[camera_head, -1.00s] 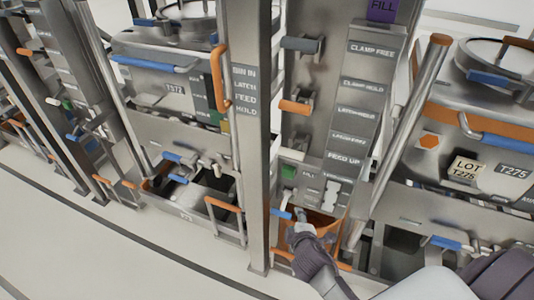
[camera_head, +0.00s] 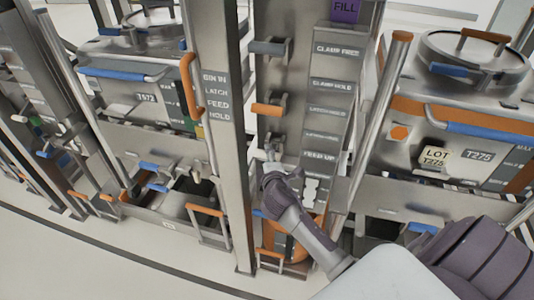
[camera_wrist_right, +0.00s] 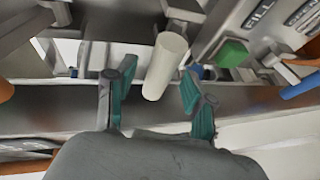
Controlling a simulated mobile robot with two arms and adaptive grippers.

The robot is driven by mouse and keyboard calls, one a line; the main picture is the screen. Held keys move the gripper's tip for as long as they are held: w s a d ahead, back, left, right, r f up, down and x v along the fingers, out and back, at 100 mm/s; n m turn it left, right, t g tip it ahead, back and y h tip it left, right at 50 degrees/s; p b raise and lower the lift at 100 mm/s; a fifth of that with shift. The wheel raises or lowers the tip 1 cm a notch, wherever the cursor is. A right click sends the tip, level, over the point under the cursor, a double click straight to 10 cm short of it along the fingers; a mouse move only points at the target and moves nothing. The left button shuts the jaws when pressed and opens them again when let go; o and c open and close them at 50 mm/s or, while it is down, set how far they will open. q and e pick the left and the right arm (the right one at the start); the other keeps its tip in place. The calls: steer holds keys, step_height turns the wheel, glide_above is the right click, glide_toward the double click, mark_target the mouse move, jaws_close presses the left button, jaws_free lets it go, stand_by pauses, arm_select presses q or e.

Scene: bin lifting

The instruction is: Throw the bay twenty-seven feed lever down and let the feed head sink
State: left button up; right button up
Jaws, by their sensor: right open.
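A column with a label strip stands in the middle of the head view, and its lowest clear label (camera_head: 320,156) reads FEED UP. My right gripper (camera_head: 271,158) is in front of this column, level with that label. In the right wrist view, the open right gripper (camera_wrist_right: 155,76) has a pale cylindrical lever handle (camera_wrist_right: 166,62) between its fingers, with gaps on both sides. In the head view this handle is largely hidden by my gripper. The feed head cannot be clearly made out, and no bay number twenty-seven is readable. My left gripper is not in view.
Grey lever (camera_head: 268,47) and orange lever (camera_head: 268,109) stick out above on the same column. A green block (camera_wrist_right: 232,52) is right of the handle in the wrist view. A bin labelled T275 (camera_head: 478,155) stands right. An upright post (camera_head: 229,150) stands close left.

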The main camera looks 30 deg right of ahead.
steer(key=shift+x, duration=1.2)
jaws_close()
